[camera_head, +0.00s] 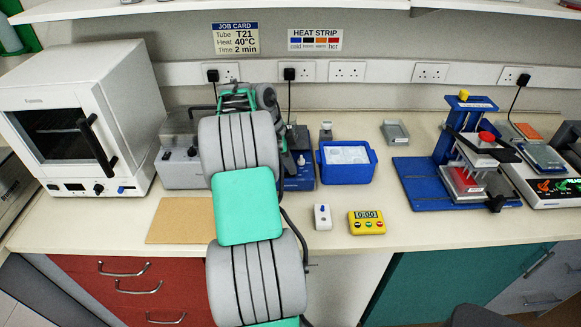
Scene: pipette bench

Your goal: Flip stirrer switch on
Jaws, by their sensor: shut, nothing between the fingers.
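I cannot tell for certain which device is the stirrer. A grey bench unit (180,172) with small knobs on its front stands right of the white oven, its right part hidden behind my arm. A blue unit (300,181) with small controls on its front stands just right of my arm, also partly covered. No switch position can be read on either. My arm rises from the bottom of the view and reaches over the bench between these two units. Its links hide my gripper, so its fingers and any contact do not show.
A white oven (125,115) stands at left. A brown board (180,220) lies in front. A blue ice box (347,177), a small white switch box (322,217) and a yellow timer (366,222) are right of my arm. A blue press (418,184) stands further right.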

